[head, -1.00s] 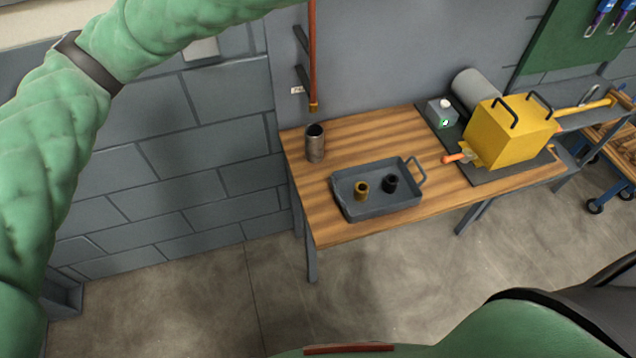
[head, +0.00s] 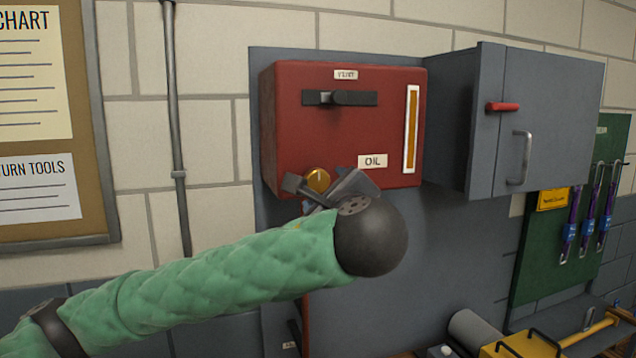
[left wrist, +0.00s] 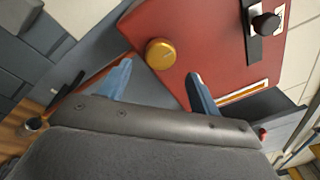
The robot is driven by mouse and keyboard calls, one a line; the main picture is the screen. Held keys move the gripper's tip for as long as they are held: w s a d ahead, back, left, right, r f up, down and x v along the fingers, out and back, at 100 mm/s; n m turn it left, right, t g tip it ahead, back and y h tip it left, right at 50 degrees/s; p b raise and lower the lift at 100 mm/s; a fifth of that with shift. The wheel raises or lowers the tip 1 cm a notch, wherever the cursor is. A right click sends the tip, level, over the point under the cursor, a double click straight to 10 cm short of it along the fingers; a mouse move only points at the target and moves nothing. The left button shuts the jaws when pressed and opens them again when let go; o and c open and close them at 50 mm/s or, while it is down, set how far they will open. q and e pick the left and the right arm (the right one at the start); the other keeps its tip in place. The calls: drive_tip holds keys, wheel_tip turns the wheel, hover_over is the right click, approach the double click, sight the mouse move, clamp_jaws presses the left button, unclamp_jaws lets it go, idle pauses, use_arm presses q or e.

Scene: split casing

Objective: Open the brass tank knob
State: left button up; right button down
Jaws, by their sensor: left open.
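The brass knob (head: 318,180) sits low on the front of the red oil tank (head: 300,130), left of the OIL label. It also shows in the left wrist view (left wrist: 161,53), round and gold. My left gripper (head: 325,187) is at the knob in the head view. In the left wrist view its two fingers (left wrist: 156,82) are spread apart, with the knob ahead of and between them; nothing is held. Whether a finger touches the knob cannot be told. My right gripper is not in view.
A notice board (head: 95,190) hangs at left.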

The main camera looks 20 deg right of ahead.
sight(318, 182)
use_arm(q)
drive_tip(key=shift+w+r+p, duration=0.2)
drive_tip(key=shift+w+p, duration=0.4)
drive_tip(key=shift+w, duration=0.35)
drive_tip(key=w+p, duration=0.2)
drive_tip(key=w, duration=0.2)
drive_tip(key=shift+w+d+p, duration=0.1)
drive_tip(key=shift+d+p, duration=0.1)
drive_tip(key=shift+p, duration=0.1)
drive_tip(key=shift+w+f, duration=0.2)
drive_tip(key=shift+w, duration=0.3)
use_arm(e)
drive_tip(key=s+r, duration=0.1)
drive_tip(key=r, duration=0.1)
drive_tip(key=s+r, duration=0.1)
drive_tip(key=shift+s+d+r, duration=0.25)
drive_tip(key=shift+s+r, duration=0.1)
use_arm(q)
drive_tip(key=shift+c, duration=0.4)
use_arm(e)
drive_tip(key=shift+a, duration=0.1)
